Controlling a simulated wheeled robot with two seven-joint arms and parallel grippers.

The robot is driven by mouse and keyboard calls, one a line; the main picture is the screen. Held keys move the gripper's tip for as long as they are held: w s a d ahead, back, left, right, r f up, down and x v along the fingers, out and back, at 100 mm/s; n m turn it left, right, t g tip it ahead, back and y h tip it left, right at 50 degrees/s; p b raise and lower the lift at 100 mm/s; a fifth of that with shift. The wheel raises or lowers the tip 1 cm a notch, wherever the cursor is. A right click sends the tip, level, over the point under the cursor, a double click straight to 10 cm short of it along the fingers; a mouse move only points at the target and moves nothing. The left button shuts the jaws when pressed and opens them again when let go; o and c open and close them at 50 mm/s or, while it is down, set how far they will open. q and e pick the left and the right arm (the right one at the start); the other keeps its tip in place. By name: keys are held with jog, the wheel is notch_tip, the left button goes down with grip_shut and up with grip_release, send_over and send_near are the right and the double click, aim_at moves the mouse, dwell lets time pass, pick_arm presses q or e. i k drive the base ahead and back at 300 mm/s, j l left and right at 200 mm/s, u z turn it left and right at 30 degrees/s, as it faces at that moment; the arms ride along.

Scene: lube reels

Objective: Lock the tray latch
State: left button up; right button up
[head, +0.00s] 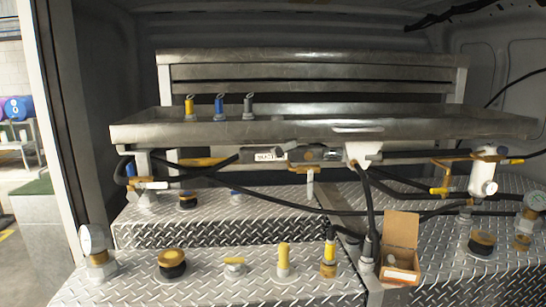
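The metal tray (300,129) spans the middle of the head view, level above the diamond-plate boxes. Under the middle of its front edge sits a small metal mechanism (308,155) beside a white label (266,156) with dark lettering. This may be the tray latch, but it is too small to tell whether it is locked. Neither of my grippers is in view.
Yellow, blue and grey nozzles (220,107) stand at the tray's left. Black hoses (368,200) hang below it. Gauges, caps and valves stand on the diamond-plate boxes (230,270). An open cardboard box (401,232) is at front right. A doorway opens at far left.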

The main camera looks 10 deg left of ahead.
aim_at(279, 151)
jog(key=j+u, duration=0.15)
jog(key=j, duration=0.6)
jog(key=i+l+u, duration=0.25)
jog(key=i+l, duration=0.15)
jog(key=l, duration=0.2)
jog(key=i+l+u, duration=0.1)
jog(key=l, duration=0.25)
jog(key=i+l+u, duration=0.15)
jog(key=i+l, duration=0.1)
jog(key=l, duration=0.1)
